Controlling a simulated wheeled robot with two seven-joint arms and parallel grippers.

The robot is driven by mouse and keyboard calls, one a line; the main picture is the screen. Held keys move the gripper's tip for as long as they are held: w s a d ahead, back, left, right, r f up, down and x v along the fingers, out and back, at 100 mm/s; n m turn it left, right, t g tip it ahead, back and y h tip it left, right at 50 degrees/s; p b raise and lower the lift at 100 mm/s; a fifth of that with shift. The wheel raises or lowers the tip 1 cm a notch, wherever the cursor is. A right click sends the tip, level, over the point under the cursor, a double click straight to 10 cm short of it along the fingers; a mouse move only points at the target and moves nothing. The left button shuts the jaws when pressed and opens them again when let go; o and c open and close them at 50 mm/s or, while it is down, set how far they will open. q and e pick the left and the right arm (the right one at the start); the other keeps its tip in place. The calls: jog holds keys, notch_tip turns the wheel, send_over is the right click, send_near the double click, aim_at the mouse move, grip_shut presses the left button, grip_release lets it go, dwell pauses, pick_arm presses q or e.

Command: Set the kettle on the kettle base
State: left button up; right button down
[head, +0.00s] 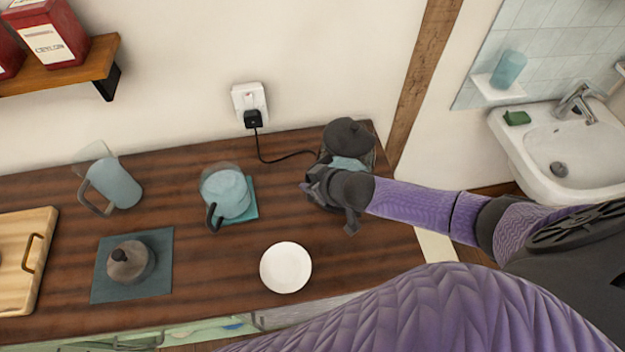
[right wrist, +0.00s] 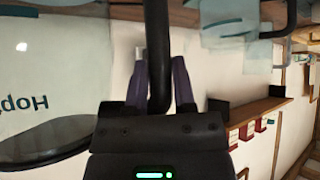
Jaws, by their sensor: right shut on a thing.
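The kettle (head: 347,136), with a dark lid and a pale blue body, stands at the right end of the wooden counter in the head view. My right gripper (head: 335,188) is at its near side. In the right wrist view the gripper's fingers (right wrist: 160,85) are shut on the black handle (right wrist: 157,30). The kettle base is not clearly visible; a black cord (head: 285,158) runs from the wall plug to behind the kettle. The kettle's underside is hidden, so I cannot tell whether it touches the base. My left gripper is not in view.
The counter (head: 200,250) also holds a glass jug (head: 115,185), a glass vessel (head: 228,193) on a teal coaster, a lidded pot (head: 130,262) on a dark mat, a white plate (head: 286,267) and a cutting board (head: 38,222). A sink (head: 570,150) is at right.

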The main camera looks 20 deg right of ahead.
jog(key=shift+r, duration=0.1)
jog(key=shift+s, duration=0.1)
jog(key=shift+p, duration=0.4)
dwell(0.3)
jog(key=shift+f+b, duration=0.55)
jog(key=shift+f, duration=0.1)
dwell(0.4)
jog(key=c, duration=0.7)
grip_release()
jog(key=shift+c, duration=0.2)
jog(key=shift+s, duration=0.1)
